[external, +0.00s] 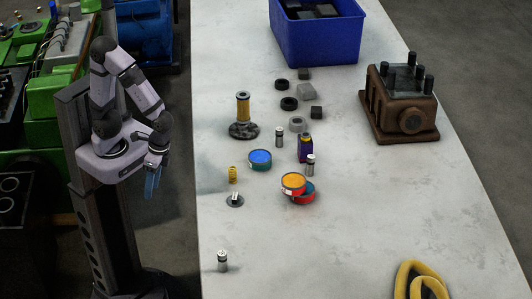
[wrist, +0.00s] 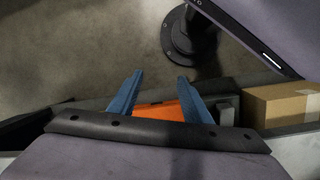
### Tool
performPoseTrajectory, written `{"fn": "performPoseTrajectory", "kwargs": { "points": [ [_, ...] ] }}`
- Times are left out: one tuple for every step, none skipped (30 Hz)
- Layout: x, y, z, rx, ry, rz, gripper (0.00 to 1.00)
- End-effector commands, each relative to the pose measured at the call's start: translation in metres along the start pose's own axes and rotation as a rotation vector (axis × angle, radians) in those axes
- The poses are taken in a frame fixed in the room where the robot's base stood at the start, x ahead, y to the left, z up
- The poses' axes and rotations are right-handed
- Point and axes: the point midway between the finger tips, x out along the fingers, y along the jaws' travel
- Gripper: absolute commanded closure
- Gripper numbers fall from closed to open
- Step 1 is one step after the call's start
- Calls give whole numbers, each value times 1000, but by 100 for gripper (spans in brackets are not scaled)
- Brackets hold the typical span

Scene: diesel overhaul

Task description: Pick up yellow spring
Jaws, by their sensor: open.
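The yellow spring (external: 232,174) stands upright on the white table near its left edge, in the external view. It is small and coiled, just behind a dark disc with a light piece on it. My gripper (external: 153,183) hangs left of the table edge, apart from the spring and pointing down. In the wrist view the two blue fingers of my gripper (wrist: 155,85) are spread apart, with nothing held between them. The spring does not show in the wrist view.
On the table (external: 350,230) near the spring are a blue tin (external: 260,158), stacked tins (external: 294,184), a yellow column on a dark base (external: 243,108) and small metal cylinders (external: 222,261). A blue crate (external: 318,38) and brown engine block (external: 400,105) stand farther back.

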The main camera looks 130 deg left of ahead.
Motion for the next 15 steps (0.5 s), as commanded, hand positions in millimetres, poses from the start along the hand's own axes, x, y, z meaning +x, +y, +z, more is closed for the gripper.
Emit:
{"fn": "performPoseTrajectory", "kwargs": {
  "points": [
    [6,-1,-2,-133,-52,60,56],
    [6,1,-3,-216,-83,103,56],
    [6,5,-6,-326,-129,166,56],
    [5,8,-9,-410,-163,216,56],
    [3,11,-13,-492,-197,270,56],
    [0,14,-21,-600,-241,345,56],
    [-4,16,-28,-678,-273,404,56],
    [-8,18,-36,-753,-304,465,56],
    [-15,19,-48,-850,-343,550,56],
    [-22,18,-58,-920,-372,617,56],
    [-28,16,-69,-986,-398,686,56],
    [-38,12,-84,-1070,-433,782,56],
    [-46,6,-96,-1129,-456,855,56],
    [-54,0,-108,-1184,-479,929,56],
    [-66,-11,-123,-1249,-504,1028,56]
  ]
}}
